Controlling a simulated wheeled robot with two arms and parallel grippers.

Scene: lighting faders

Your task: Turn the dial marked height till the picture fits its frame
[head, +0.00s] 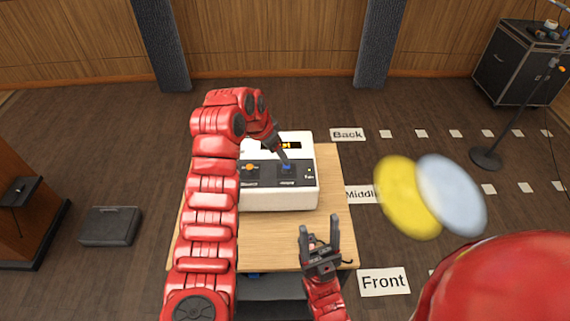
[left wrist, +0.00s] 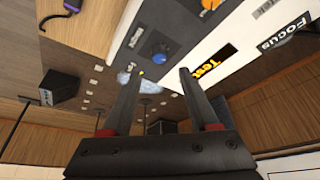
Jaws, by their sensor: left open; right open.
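A white console box (head: 280,199) stands on the wooden table and has a grey panel with an orange dial (head: 250,167) and a blue dial (head: 287,168). Their small labels are too small to read, so I cannot tell which is marked height. A black display (left wrist: 216,63) on the box shows yellow letters like "Test", beside a "Focus" label (left wrist: 285,34). My left gripper (head: 284,157) is over the blue dial; in the left wrist view its fingers are open, with the blue dial (left wrist: 161,56) beyond the gap. My right gripper (head: 320,232) is open and empty over the table's front right.
The table (head: 262,235) has bare wood in front of the box. A yellow light disc (head: 400,200) and a pale blue one (head: 455,195) overlap at the right. Floor signs read Back (head: 347,134), Middle (head: 361,195) and Front (head: 384,282). A microphone stand (head: 486,158) stands farther right.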

